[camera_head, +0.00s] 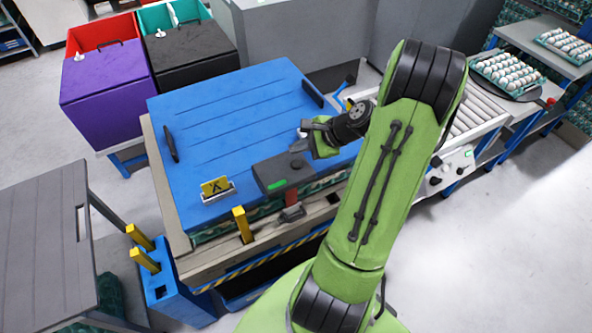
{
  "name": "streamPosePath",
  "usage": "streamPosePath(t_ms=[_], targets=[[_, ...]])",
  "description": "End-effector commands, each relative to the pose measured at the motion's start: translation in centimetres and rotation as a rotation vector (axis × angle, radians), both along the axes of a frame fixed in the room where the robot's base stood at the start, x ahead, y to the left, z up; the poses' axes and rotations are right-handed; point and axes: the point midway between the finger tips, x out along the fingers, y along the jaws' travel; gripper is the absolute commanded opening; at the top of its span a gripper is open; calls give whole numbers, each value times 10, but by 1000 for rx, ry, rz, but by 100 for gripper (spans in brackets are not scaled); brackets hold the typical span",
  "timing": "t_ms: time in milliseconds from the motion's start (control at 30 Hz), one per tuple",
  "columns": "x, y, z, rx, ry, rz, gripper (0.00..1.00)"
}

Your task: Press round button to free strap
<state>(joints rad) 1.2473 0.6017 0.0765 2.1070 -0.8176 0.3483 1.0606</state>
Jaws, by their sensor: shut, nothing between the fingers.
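A dark latch box (272,175) with a lit green strip (277,185) sits on the front edge of the blue lid (225,115). A dark round button (296,163) shows faintly on its top. A short red strap (291,198) hangs below the box's front, above a dark buckle (291,213). My gripper (300,147) is shut and empty, just behind and above the button end of the box. I cannot tell whether its tips touch the box.
A yellow marked card (215,186) stands in a holder on the lid. Yellow posts (242,224) rise at the front left. Purple (105,85) and black (190,55) bins stand behind. A roller conveyor (475,115) and egg trays (505,70) are at right.

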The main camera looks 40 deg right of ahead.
Motion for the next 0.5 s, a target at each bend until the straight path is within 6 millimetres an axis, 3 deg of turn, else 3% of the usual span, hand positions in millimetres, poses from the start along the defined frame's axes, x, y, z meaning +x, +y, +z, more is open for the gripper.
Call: streamPosePath(t_ms=[33, 167, 500], targets=[[0, 0, -14, 1, 0, -1, 0], [0, 0, -26, 1, 0, -1, 0], [0, 0, -27, -1, 0, -1, 0]])
